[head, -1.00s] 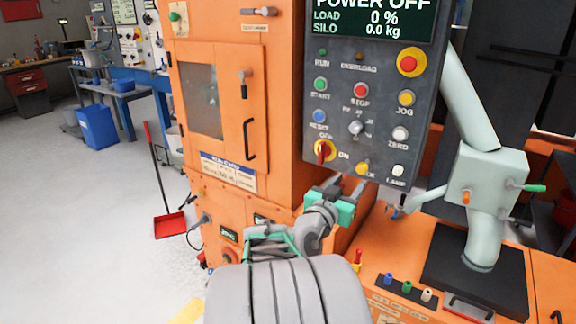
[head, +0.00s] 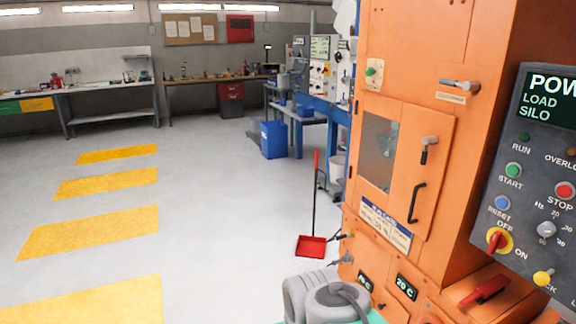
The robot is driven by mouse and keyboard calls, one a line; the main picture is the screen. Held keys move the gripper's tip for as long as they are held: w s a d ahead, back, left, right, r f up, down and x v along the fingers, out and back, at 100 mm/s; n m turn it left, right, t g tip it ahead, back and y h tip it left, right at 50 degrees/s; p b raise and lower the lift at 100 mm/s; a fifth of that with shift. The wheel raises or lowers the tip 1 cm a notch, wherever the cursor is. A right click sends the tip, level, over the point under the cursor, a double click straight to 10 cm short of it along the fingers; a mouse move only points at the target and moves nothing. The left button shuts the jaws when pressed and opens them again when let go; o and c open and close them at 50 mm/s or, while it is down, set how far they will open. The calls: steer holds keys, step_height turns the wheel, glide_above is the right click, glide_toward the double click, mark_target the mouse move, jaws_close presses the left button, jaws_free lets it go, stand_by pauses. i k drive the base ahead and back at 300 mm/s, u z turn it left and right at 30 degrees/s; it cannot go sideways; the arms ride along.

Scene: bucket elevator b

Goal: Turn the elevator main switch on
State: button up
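The main switch (head: 497,241) is a red knob on a yellow round base, low on the dark control panel (head: 525,190) at the right edge of the head view. OFF is printed above it and ON to its lower right. The knob stands roughly upright, slightly tilted, not turned toward ON. The panel display (head: 548,100) is cut off by the frame edge and shows "POW", LOAD and SILO.
The orange elevator cabinet (head: 438,130) stands left of the panel. A red lever (head: 485,290) sits below the panel. A red dustpan (head: 311,246) and a blue bin (head: 273,139) stand left of the cabinet. The floor with yellow stripes (head: 90,235) is clear.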

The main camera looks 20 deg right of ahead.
mark_target(498, 240)
steer(key=z, duration=1.45)
steer(key=k, duration=0.5)
steer(key=u, duration=1.55)
steer(key=i, duration=0.7)
steer(key=z, duration=0.25)
